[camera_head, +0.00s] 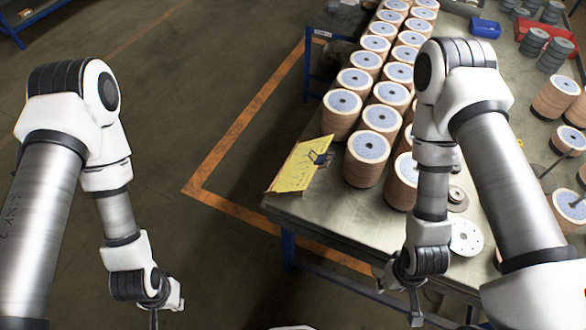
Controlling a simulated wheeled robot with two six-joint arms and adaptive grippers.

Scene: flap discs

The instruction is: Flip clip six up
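A yellow sheet or board (299,166) stands tilted at the left edge of the metal table, near the disc stacks. A small dark clip (320,158) sits at its right edge. Any number on the clip is too small to read. My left gripper (155,316) hangs over the floor at the bottom left, far from the clip, with its tips cut off by the frame. My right gripper (415,312) points down near the table's front edge, below and right of the clip. The state of its fingers is unclear.
Tall stacks of flap discs (367,160) fill rows just right of the yellow sheet. The metal table (340,214) has a bare strip at its front left. A white disc (465,237) lies near my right arm. A blue bin (485,28) and red bin (541,35) stand farther back.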

